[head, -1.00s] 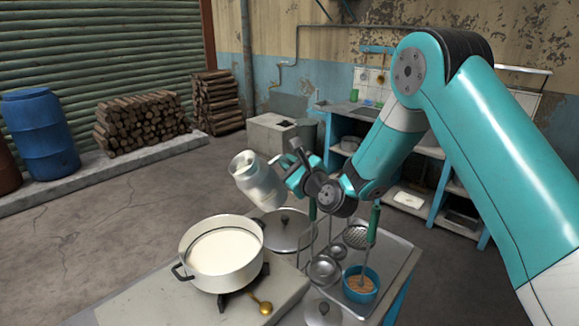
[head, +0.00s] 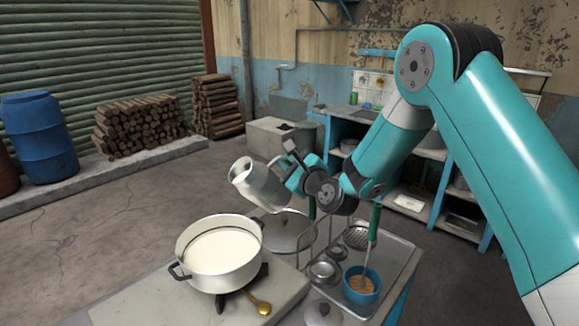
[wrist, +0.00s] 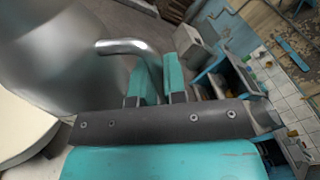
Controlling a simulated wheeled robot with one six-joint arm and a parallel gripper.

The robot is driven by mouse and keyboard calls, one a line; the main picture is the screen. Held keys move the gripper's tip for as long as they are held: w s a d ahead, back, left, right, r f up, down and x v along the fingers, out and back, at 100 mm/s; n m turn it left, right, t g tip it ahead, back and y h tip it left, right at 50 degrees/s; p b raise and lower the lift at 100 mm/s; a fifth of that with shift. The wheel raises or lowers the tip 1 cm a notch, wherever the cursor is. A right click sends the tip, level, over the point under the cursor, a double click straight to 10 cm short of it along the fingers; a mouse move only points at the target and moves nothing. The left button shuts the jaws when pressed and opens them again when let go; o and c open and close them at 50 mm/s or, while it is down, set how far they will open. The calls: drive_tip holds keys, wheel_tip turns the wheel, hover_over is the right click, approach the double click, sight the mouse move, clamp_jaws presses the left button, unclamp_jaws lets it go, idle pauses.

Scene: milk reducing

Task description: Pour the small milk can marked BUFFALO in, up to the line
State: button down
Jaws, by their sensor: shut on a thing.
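A small metal milk can (head: 262,187) is held up by my gripper (head: 287,172), above and to the right of the pot in the head view. The can is tilted, its mouth toward the left. In the wrist view my gripper (wrist: 160,78) is shut on the can's bent handle, and the grey can body (wrist: 65,55) fills the upper left. The white pot (head: 222,275) stands on a burner and holds white milk (head: 220,248). No stream shows between can and pot.
A brass ladle (head: 262,307) lies in front of the pot. A large lid (head: 283,232) is behind it. To the right, a metal tray (head: 395,258) holds small bowls, a strainer and a blue cup (head: 361,290) with a green-handled tool in it.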

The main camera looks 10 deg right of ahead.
sight(276, 158)
drive_tip(key=shift+a+r+n+b, duration=0.15)
drive_tip(key=shift+n+b, duration=0.4)
drive_tip(key=shift+n, duration=0.25)
drive_tip(key=shift+s+a+r+n+p, duration=0.2)
drive_tip(key=shift+a+r+n+p, duration=0.25)
drive_tip(key=shift+n, duration=0.85)
drive_tip(key=shift+s+a+r+n+p, duration=0.3)
drive_tip(key=shift+a+r+n+p, duration=0.45)
drive_tip(key=shift+n, duration=0.45)
drive_tip(key=shift+a, duration=0.2)
drive_tip(key=shift+s+a+n+p, duration=0.1)
drive_tip(key=shift+a+n+p, duration=0.1)
drive_tip(key=shift+n+p, duration=0.3)
